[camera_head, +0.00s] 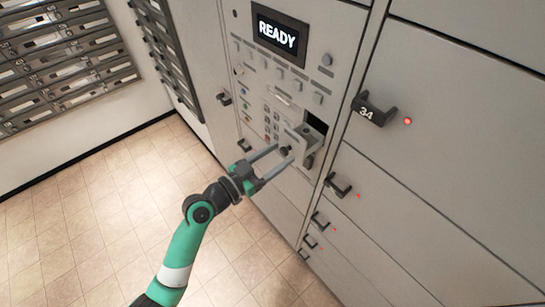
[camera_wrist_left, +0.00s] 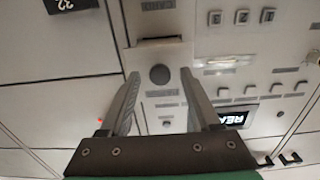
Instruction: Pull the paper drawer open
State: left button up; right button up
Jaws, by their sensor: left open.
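The paper drawer (camera_head: 299,142) is a light grey front with a dark round knob (camera_head: 285,151), standing out from the machine panel beside a dark opening (camera_head: 316,122). In the left wrist view the knob (camera_wrist_left: 159,74) shows between the fingertips, on the drawer front (camera_wrist_left: 160,98). My left gripper (camera_head: 284,154) is open, its two fingers reaching to either side of the knob. It also shows in the left wrist view (camera_wrist_left: 160,76), with a gap between each finger and the knob. I cannot tell whether either finger touches the drawer front. My right gripper is not in view.
The panel carries a READY screen (camera_head: 279,36), small buttons and a keypad (camera_head: 271,123). Mailbox racks (camera_head: 62,62) hang on the left wall. The tiled floor (camera_head: 90,220) is clear.

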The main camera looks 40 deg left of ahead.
pick_arm(q)
jog(key=s+a+b, duration=0.1)
jog(key=s, duration=1)
jog(key=shift+s+a, duration=0.25)
jog(key=shift+a, duration=0.1)
jog(key=w+d+r+m+t+h, duration=0.1)
jog(key=w+d+r+m+h, duration=0.3)
jog(key=r, duration=0.6)
jog(key=s+d+r+m+t+h, duration=0.1)
jog(key=d+r+m+t, duration=0.1)
jog(key=d+r, duration=0.65)
jog(key=w+d+r+m+t+h, duration=0.1)
jog(key=w+d+r+m+h, duration=0.15)
jog(key=r, duration=1.05)
jog(key=s+a+r+n+t+y+p, duration=0.1)
jog(key=r+n+t+y+p, duration=0.1)
jog(key=r+p, duration=0.5)
jog(key=s+a+r+n+t+y+p, duration=0.1)
jog(key=r+p, duration=0.5)
jog(key=r, duration=0.8)
jog(key=s+a+r+n+t+y+p, duration=0.2)
jog(key=r+n+y+p, duration=0.3)
jog(key=r, duration=0.5)
jog(key=s+a+n+p, duration=0.1)
jog(key=p, duration=0.1)
jog(key=shift+r+t+p, duration=0.15)
jog(key=shift+t+p, duration=0.15)
